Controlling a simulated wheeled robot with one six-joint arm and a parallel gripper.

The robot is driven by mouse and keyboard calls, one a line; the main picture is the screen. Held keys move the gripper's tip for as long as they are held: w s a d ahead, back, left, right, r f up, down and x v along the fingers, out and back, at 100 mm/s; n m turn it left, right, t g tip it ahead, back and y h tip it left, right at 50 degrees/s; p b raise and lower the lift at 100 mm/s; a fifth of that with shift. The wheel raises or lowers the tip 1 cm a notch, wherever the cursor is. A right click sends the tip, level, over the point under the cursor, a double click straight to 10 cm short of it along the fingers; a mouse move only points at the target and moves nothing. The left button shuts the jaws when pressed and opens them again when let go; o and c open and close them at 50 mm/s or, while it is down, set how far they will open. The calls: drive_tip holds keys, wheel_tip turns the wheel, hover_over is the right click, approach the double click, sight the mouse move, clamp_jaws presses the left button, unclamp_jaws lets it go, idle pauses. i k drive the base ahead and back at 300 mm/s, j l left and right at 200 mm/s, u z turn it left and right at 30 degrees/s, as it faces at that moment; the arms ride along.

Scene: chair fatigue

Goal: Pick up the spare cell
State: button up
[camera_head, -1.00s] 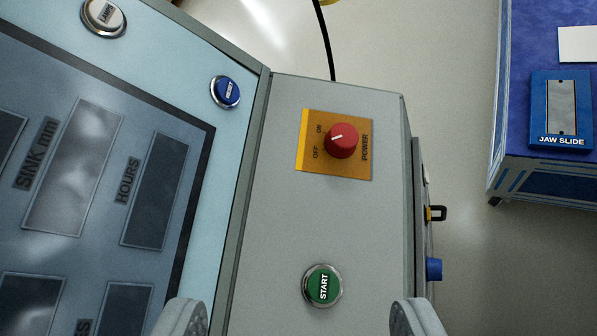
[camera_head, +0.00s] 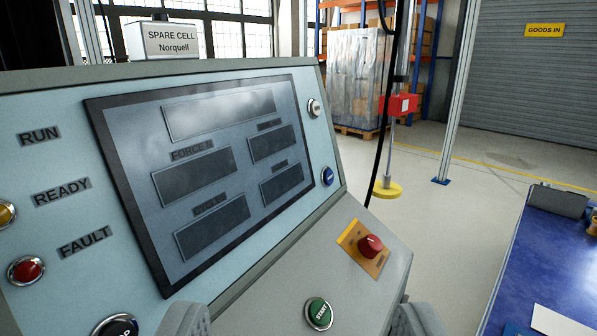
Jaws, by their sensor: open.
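A pale box labelled SPARE CELL Norquell (camera_head: 172,40) stands behind the top edge of the control console, at the upper left of the view. Its lower part is hidden by the console. My gripper (camera_head: 300,325) is open and empty, with its two grey fingertips at the bottom edge of the view. It is in front of the console's lower panel and well apart from the spare cell box.
The console (camera_head: 60,135) fills the left, with a dark screen, a red POWER knob (camera_head: 370,245) and a green START button (camera_head: 319,313). A blue-topped bench (camera_head: 545,265) is at right. A black cable (camera_head: 385,110) hangs mid-view.

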sight(158, 39)
drive_tip(key=i+l, duration=0.15)
drive_tip(key=l, duration=0.15)
drive_tip(key=i+l, duration=0.1)
drive_tip(key=l, duration=0.25)
drive_tip(key=i+l+u, duration=0.1)
drive_tip(key=l, duration=0.2)
drive_tip(key=i+l, duration=0.15)
drive_tip(key=l, duration=0.2)
drive_tip(key=i+l, duration=0.25)
drive_tip(key=i+u, duration=0.05)
